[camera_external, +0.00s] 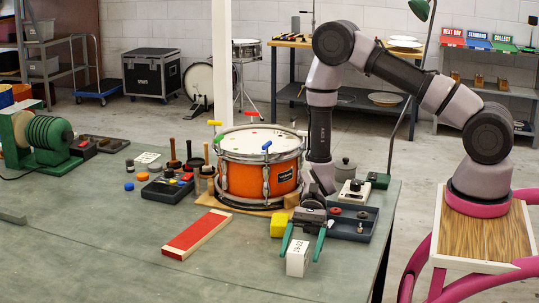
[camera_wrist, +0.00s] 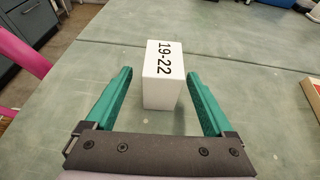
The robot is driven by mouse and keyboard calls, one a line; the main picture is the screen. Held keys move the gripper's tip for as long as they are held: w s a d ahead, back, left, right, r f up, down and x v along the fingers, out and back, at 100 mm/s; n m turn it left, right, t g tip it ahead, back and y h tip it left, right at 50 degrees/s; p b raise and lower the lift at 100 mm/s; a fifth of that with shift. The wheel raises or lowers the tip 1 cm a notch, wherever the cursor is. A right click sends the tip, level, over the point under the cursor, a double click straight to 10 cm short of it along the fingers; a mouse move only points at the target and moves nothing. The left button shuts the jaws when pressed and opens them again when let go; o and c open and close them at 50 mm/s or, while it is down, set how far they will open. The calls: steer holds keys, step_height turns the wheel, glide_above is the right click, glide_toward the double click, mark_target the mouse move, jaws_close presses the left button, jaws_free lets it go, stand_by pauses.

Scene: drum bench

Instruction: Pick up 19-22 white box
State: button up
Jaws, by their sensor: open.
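The white box (camera_external: 297,258) marked "19-22" stands on the green bench top near its front right. In the wrist view the white box (camera_wrist: 163,80) stands ahead, with its label facing up. My gripper (camera_external: 305,240) has two green fingers and reaches down over the box. In the wrist view my gripper (camera_wrist: 160,85) is open, with one finger to the left and one to the right of the box. A gap shows on each side, and the fingers do not appear to touch it. The box's lower near part shows between the fingers.
A yellow block (camera_external: 279,225) stands just left behind the box. A dark tray (camera_external: 352,222) with small parts lies to its right. An orange drum (camera_external: 260,178) stands behind, and a red and white bar (camera_external: 197,234) lies to the left. The bench front is clear.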

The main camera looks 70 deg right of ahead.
mark_target(295, 267)
steer(key=x, duration=0.5)
steer(key=shift+w+a, duration=0.1)
steer(key=shift+a, duration=0.1)
jaws_close()
